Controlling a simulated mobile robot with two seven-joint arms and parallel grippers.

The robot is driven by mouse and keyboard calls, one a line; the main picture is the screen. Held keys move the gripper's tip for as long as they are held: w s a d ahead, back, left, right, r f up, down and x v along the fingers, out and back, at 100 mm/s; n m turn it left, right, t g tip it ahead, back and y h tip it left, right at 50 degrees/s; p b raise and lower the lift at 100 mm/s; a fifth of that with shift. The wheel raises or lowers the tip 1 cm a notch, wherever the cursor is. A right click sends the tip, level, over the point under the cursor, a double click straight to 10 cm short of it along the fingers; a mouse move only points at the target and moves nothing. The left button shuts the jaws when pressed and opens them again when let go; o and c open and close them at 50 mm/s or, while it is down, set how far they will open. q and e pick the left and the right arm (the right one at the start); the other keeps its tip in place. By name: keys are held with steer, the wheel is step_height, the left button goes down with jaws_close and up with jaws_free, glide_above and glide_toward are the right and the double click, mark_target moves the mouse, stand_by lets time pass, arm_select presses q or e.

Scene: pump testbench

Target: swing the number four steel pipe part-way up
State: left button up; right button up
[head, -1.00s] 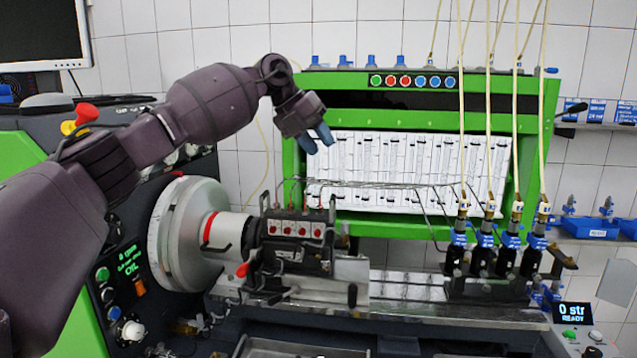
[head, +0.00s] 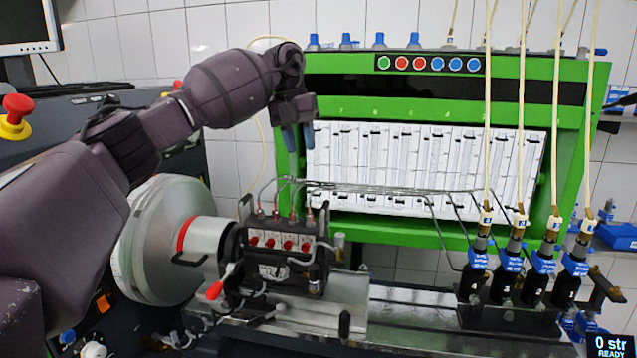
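Several thin steel pipes (head: 375,190) run as a bundle from the top of the black pump (head: 285,262) rightwards in front of the white gauge panel. On the right they bend down towards the injectors (head: 508,268). I cannot tell which pipe is number four. My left gripper (head: 299,140) hangs fingers down above the pump end of the pipes, in front of the panel's left edge. Its two blue fingers show a small gap with nothing between them, and it is apart from the pipes. My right gripper is out of view.
The green bench frame (head: 430,107) surrounds the gauge panel (head: 430,160). Pale hoses (head: 522,120) hang down to the injectors. A silver flywheel (head: 150,245) is left of the pump, and a red-knobbed lever (head: 215,290) is in front. A metal bed (head: 410,305) runs below.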

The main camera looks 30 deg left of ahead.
arm_select(q)
steer(key=f, duration=0.3)
steer(key=d+f+p, duration=0.1)
steer(key=f, duration=0.2)
steer(key=d+f, duration=0.1)
steer(key=f, duration=0.3)
steer(key=shift+s, duration=0.2)
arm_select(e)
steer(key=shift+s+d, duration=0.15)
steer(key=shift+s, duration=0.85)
arm_select(q)
jaws_close()
